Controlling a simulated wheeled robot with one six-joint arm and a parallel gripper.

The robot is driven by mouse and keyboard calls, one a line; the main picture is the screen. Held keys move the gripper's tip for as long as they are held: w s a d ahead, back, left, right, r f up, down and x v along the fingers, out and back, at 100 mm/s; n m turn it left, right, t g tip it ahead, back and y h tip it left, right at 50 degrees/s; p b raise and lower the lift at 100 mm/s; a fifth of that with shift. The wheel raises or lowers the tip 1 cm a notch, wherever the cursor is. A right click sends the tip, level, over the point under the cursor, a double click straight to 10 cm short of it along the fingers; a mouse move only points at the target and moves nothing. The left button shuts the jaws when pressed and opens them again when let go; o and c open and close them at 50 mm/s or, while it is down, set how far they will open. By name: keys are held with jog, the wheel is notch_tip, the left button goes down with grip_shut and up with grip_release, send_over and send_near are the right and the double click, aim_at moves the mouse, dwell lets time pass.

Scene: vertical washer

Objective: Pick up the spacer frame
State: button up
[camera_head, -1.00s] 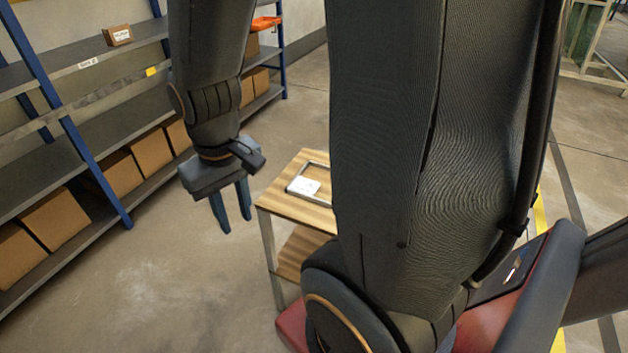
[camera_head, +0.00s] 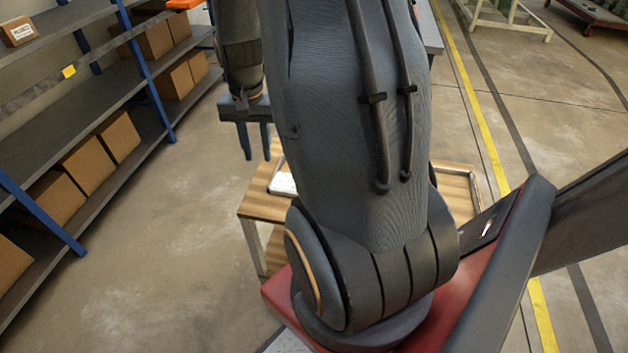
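The spacer frame (camera_head: 273,182) is a thin grey rectangular frame lying on the wooden top of a small table (camera_head: 258,207). Only its left part shows; my arm hides the rest. A white piece (camera_head: 284,184) lies inside it. My gripper (camera_head: 256,156) points down in the air near the table's left side, above and a little left of the frame, apart from it as far as I can see. Its two fingers are spread with nothing visible between them, so it is open.
Shelving (camera_head: 110,95) with several cardboard boxes (camera_head: 117,136) stands at the left. An orange item (camera_head: 184,4) is on it at the back. The floor (camera_head: 150,270) between shelving and table is clear. My arm covers much of the table.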

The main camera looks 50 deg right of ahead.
aim_at(275, 174)
jog(key=shift+m, duration=0.9)
jog(key=d+f, duration=0.1)
jog(key=f, duration=0.1)
jog(key=d+f, duration=0.1)
jog(key=f, duration=0.2)
jog(key=d+f+p, duration=0.1)
jog(key=d+f, duration=0.1)
jog(key=f, duration=0.1)
jog(key=shift+s+d+f, duration=0.1)
jog(key=shift+s+f, duration=0.05)
jog(key=shift+f, duration=0.6)
jog(key=shift+c, duration=0.3)
grip_shut()
